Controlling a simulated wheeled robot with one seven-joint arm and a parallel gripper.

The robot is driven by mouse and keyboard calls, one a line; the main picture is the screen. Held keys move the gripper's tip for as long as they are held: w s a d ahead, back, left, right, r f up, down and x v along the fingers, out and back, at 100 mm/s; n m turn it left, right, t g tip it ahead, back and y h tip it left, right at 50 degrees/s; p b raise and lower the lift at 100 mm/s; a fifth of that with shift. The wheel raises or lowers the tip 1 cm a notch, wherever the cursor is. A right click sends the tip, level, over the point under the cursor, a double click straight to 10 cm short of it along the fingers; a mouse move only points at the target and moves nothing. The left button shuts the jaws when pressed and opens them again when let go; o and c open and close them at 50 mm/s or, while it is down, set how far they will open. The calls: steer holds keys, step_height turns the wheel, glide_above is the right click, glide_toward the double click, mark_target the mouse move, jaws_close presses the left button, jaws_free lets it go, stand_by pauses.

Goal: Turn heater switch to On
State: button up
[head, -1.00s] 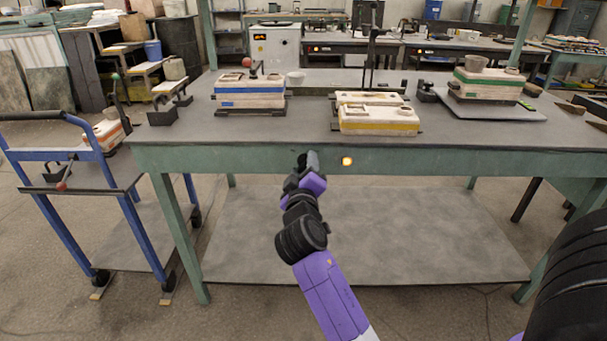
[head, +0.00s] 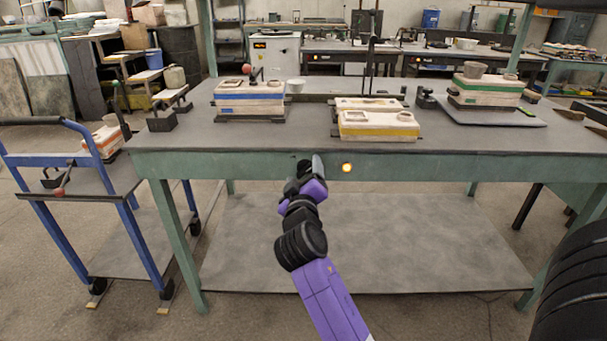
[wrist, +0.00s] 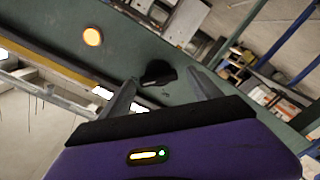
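The heater switch (wrist: 158,75) is a black knob on the green front edge of the workbench, seen in the wrist view. A lit orange lamp (wrist: 92,36) is beside it, and the lamp also shows in the head view (head: 347,168). My gripper (wrist: 163,88) is open, its two fingers apart on either side of the knob in the wrist view. I cannot tell how close the fingertips are to the knob. In the head view my gripper (head: 310,168) is at the bench's front edge, left of the lamp, and mostly hides the switch.
The workbench (head: 230,140) carries a blue-striped mould (head: 250,97), a yellow-striped mould (head: 380,125) and a green-striped mould (head: 487,88). A blue cart (head: 85,160) stands at the left. The space in front of the bench is open, with a lower shelf (head: 400,240) beneath.

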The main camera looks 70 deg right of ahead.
steer(key=v, duration=0.7)
steer(key=shift+s+a, duration=0.15)
steer(key=shift+a, duration=0.2)
stand_by(0.4)
